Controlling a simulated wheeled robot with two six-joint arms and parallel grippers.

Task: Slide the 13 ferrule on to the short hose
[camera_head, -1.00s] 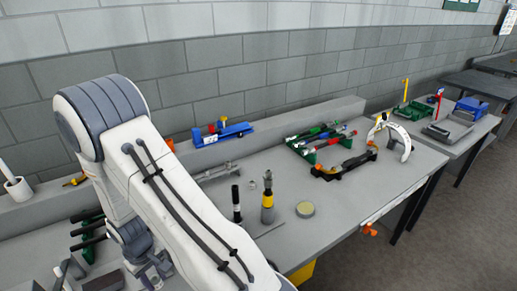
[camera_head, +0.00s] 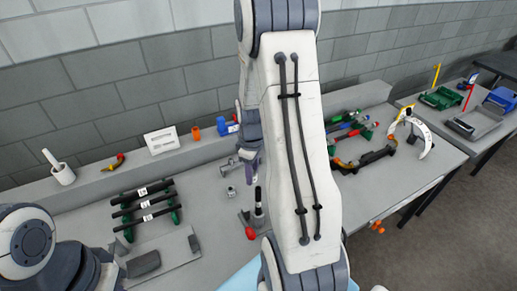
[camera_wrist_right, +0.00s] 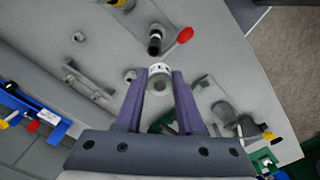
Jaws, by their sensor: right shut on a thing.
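My right gripper (camera_wrist_right: 160,82) has purple fingers shut on a pale metal ring with a marked white band, the ferrule (camera_wrist_right: 159,70); its number is too small to read. The right gripper also shows in the head view (camera_head: 250,172), partly behind my own arm, with the ferrule not clear there. A short black hose (camera_head: 258,196) stands upright at a grey base with a red knob. It also shows in the wrist view (camera_wrist_right: 154,44), beyond the held ferrule and apart from it. My left arm is at the lower left; its gripper is not seen.
Another small metal ring (camera_head: 231,193) stands loose on the bench. Labelled black hoses (camera_head: 146,200) lie on green holders at the left. A dark block (camera_head: 143,263) lies in front of them. Coloured tools (camera_head: 350,125) and a curved black-orange piece (camera_head: 362,160) are at the right.

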